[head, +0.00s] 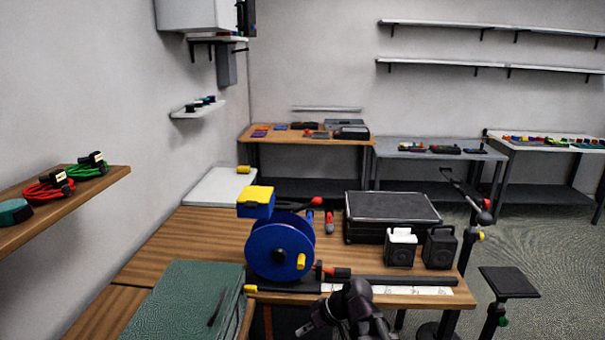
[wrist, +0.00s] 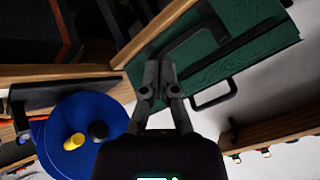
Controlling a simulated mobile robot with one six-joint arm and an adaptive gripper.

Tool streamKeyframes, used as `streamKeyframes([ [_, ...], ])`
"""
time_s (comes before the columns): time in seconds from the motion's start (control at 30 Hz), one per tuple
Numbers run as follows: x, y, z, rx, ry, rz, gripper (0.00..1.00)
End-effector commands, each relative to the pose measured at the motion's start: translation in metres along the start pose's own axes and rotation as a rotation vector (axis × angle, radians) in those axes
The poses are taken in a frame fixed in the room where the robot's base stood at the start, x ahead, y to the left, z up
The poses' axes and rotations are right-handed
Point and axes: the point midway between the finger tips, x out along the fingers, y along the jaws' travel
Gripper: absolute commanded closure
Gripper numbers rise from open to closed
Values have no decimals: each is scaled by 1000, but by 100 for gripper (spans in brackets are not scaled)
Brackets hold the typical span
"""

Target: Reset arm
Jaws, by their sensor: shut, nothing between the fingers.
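My gripper (wrist: 158,85) shows in the wrist view with its two fingers together and nothing between them. In the head view part of my arm shows at the bottom centre, in front of the wooden table's (head: 165,243) front edge; the fingertips are hard to make out there. In the wrist view the gripper is apart from a dark green case (wrist: 235,50) and a blue reel (wrist: 60,150). The blue reel (head: 266,250) also stands upright on the table in the head view, with a yellow and blue block above it. The green case (head: 185,300) lies at the front left.
A black case (head: 392,212) and two small black boxes (head: 440,248) stand on the table's right. A wall shelf (head: 95,195) with red and green cable coils (head: 50,187) juts out at left. Further tables (head: 310,140) line the back wall. Open floor (head: 540,250) lies at right.

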Motion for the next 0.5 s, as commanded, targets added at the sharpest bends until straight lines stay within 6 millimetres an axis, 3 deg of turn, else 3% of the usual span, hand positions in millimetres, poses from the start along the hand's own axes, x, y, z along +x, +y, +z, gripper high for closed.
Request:
streamKeyframes([
  [0.3,-41,44,75,418,-251,320,100],
  [0.5,-72,64,112,641,-334,532,100],
])
